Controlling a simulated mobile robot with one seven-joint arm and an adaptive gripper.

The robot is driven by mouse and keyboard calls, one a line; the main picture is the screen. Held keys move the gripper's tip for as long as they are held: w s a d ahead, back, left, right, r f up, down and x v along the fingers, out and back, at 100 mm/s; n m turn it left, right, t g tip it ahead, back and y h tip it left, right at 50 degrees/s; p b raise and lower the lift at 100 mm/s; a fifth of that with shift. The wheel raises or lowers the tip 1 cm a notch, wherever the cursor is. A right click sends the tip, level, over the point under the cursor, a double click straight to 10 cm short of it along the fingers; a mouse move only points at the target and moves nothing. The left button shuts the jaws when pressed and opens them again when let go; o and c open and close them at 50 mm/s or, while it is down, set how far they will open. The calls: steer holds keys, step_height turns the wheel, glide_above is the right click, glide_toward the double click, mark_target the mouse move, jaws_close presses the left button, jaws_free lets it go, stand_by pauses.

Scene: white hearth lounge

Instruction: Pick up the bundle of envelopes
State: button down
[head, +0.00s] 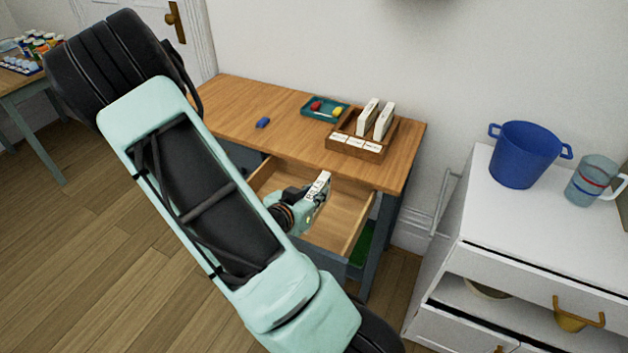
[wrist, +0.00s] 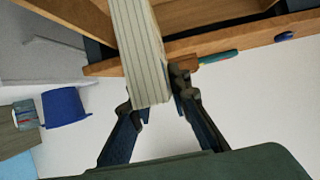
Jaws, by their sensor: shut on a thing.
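The bundle of envelopes (head: 319,187) is a white block with dark lettering on its side, upright and slightly tilted in the head view. It is at the open wooden drawer (head: 346,212) of the desk. In the wrist view the bundle (wrist: 141,50) shows the striped edges of its stacked envelopes. My gripper (wrist: 156,108) is shut on it, with one finger on each side of its near end. In the head view my gripper (head: 300,206) is partly hidden by my arm. I cannot tell whether the bundle touches the drawer floor.
A wooden organizer (head: 340,144) on the desk (head: 240,98) holds two white bundles upright. A teal tray (head: 318,116) with red and yellow items and a small blue object (head: 263,122) lie nearby. A white cabinet (head: 560,238) at right carries a blue pot (head: 524,157) and a jug (head: 590,183).

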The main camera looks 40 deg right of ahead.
steer(key=shift+s+a+r+p, duration=0.15)
steer(key=shift+s+r+p, duration=0.4)
steer(key=shift+p, duration=1.55)
steer(key=s+p, duration=0.1)
steer(key=p, duration=0.1)
steer(key=s+a+p, duration=0.1)
steer(key=s, duration=0.1)
steer(key=s+r+p, duration=0.1)
steer(key=p, duration=0.1)
steer(key=shift+s+a+r+p, duration=0.1)
steer(key=shift+s+a+p, duration=0.1)
steer(key=shift+a+p, duration=0.1)
